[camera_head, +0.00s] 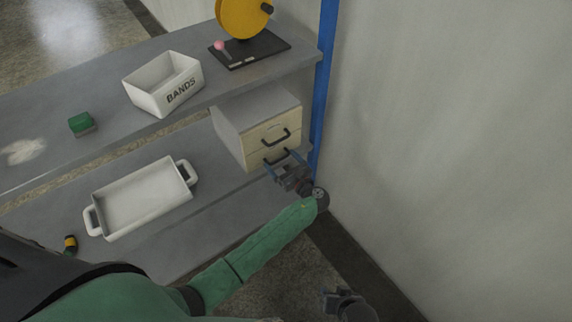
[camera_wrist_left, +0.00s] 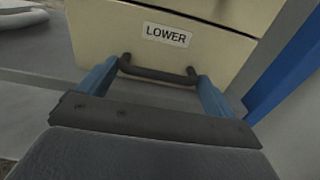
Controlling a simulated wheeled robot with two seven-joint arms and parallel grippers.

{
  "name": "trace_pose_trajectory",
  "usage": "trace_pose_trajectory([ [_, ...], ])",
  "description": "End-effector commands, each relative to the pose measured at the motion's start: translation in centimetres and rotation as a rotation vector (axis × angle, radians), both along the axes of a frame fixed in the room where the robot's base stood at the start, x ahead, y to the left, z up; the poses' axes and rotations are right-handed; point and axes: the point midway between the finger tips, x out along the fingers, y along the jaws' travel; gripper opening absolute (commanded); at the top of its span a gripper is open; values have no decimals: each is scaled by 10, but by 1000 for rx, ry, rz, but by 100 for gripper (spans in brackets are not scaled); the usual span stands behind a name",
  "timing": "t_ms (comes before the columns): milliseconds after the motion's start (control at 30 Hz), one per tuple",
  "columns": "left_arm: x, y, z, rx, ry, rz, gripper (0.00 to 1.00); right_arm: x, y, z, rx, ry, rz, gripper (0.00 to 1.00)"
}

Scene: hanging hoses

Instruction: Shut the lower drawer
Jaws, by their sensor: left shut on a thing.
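A small cabinet with two pale drawers stands on the lower shelf in the head view. Its lower drawer (camera_head: 256,157) has a dark bar handle (camera_wrist_left: 158,73) and a "LOWER" label (camera_wrist_left: 167,34) in the left wrist view. The upper drawer (camera_head: 262,137) is above it with its own dark handle. The lower front looks close to flush with the upper one; any small gap is hard to judge. My left gripper (camera_head: 283,164) is shut on the lower drawer's handle, its blue fingers at the handle's two ends. My right gripper (camera_head: 330,299) hangs low, away from the cabinet; its fingers are unclear.
A white two-handled tray (camera_head: 188,171) lies on the lower shelf. A white "BANDS" box (camera_head: 150,100), a green block (camera_head: 82,124) and a yellow wheel on a black stand (camera_head: 245,15) are on the upper shelf. A blue post (camera_head: 324,70) and wall stand right of the cabinet.

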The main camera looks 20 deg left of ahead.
Motion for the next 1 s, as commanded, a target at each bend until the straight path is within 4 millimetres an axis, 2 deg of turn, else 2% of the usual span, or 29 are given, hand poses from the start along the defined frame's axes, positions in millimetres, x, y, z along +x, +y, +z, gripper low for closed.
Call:
trace_pose_trajectory([
  [267,5,3,2,-1,-4,-3,50,-1,0,1,-1,5,2,36],
  [300,5,3,2,0,-5,-3,93,-1,0,1,1,4,2,36],
  [333,5,3,2,0,-5,-3,99,-1,1,1,1,4,2,36],
  [733,1,-1,1,0,-2,-2,100,-2,1,1,2,3,2,36],
  [1000,-18,-26,-1,-2,-1,-3,100,-2,2,-9,4,-4,-1,36],
])
